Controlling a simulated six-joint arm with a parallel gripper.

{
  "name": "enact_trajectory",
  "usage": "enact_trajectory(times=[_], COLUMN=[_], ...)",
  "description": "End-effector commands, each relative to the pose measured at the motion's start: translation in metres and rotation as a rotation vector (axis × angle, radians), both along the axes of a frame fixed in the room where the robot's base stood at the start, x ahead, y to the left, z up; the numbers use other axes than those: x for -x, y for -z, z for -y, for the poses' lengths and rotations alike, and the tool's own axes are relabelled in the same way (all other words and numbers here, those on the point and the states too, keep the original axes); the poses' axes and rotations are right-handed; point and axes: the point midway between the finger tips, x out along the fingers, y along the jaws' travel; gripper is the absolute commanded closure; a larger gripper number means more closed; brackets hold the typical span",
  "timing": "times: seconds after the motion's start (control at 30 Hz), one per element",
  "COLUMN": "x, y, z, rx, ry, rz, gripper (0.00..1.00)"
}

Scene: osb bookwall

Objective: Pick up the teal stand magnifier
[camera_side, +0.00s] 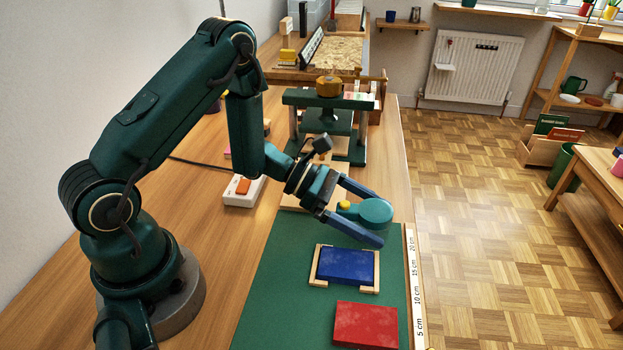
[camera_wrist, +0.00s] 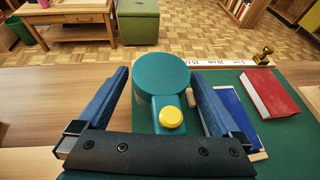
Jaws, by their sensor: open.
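The teal stand magnifier (camera_side: 375,212) has a round teal head and a yellow knob on its body. It is at the far end of the green mat (camera_side: 270,320). My gripper (camera_side: 382,219) is open, with its two blue fingers on either side of the magnifier. In the wrist view, the magnifier (camera_wrist: 162,76) is between the fingers of my gripper (camera_wrist: 163,72), with its round head at and beyond the fingertips and the yellow knob nearer the palm. I see gaps between it and both fingers. One finger hides part of its underside in the side view.
A blue book (camera_side: 346,266) in a light wooden frame lies close to the near finger. A red book (camera_side: 365,325) lies farther forward on the mat. A ruler strip (camera_side: 415,285) runs along the table's right edge. A green press (camera_side: 328,120) stands behind the gripper.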

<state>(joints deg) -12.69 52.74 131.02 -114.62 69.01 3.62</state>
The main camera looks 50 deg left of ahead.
Motion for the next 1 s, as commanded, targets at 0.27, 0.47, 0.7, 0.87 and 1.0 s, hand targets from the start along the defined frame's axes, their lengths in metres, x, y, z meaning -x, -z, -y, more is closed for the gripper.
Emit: enact_trajectory(times=[0.27,0.47,0.7,0.87,1.0], x=[0.000,0.000,0.000,-0.001,-0.001], y=[0.000,0.000,-0.001,-0.006,-0.017], z=[0.000,0.000,0.000,0.000,0.000], rx=[0.000,0.000,0.000,0.000,-0.001], ry=[0.000,0.000,0.000,0.000,0.000], rz=[0.000,0.001,0.001,0.003,0.005], gripper=[0.23,0.93,0.93,0.93,0.93])
